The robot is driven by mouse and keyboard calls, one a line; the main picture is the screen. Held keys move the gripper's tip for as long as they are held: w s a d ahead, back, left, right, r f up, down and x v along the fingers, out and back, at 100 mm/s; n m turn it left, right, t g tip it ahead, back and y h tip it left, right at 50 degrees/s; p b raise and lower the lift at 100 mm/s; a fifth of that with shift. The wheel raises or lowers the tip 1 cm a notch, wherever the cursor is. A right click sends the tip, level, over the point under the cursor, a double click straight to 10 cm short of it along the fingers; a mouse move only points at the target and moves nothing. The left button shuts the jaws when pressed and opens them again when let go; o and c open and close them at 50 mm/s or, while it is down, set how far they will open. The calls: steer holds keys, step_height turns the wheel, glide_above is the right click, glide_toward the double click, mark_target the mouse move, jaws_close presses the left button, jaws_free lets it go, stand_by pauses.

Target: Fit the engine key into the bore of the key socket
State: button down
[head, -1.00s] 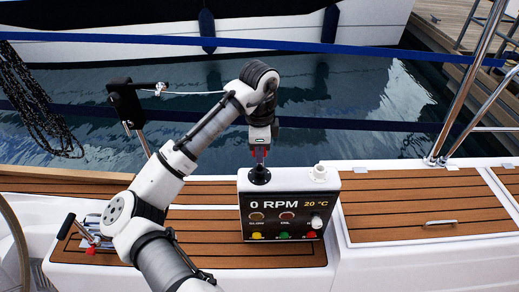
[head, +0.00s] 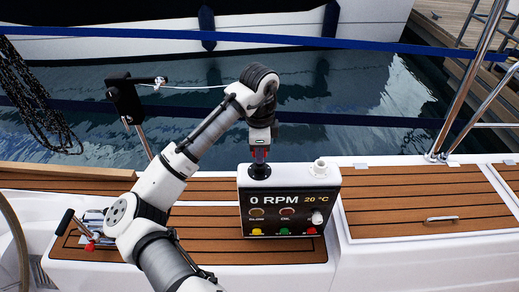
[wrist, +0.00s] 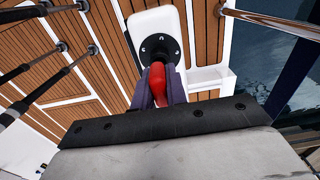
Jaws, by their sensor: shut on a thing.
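The engine key has a red grip (head: 259,156) and is held upright between the fingers of my gripper (head: 260,151). The key socket (head: 260,172) is a black round flange on the left of the control box's top, directly below the key. In the wrist view, the red key (wrist: 157,86) sits between the fingers of my gripper (wrist: 158,78), and its far end overlaps the socket's black screwed flange (wrist: 160,46). The key's lower end and the bore are hidden, so I cannot tell how deep the key sits.
The control box (head: 287,222) shows 0 RPM and has coloured buttons. A white knob-like fitting (head: 320,167) stands on its top right. A lever (head: 78,230) is at the left. The teak deck (head: 420,205) right of the box is clear; water lies behind.

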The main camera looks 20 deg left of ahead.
steer(key=shift+f+b, duration=0.35)
steer(key=shift+f, duration=0.45)
steer(key=c, duration=1.3)
jaws_free()
steer(key=shift+c, duration=0.2)
step_height(320, 180, up, 14)
steer(key=shift+b, duration=0.3)
steer(key=shift+f, duration=0.1)
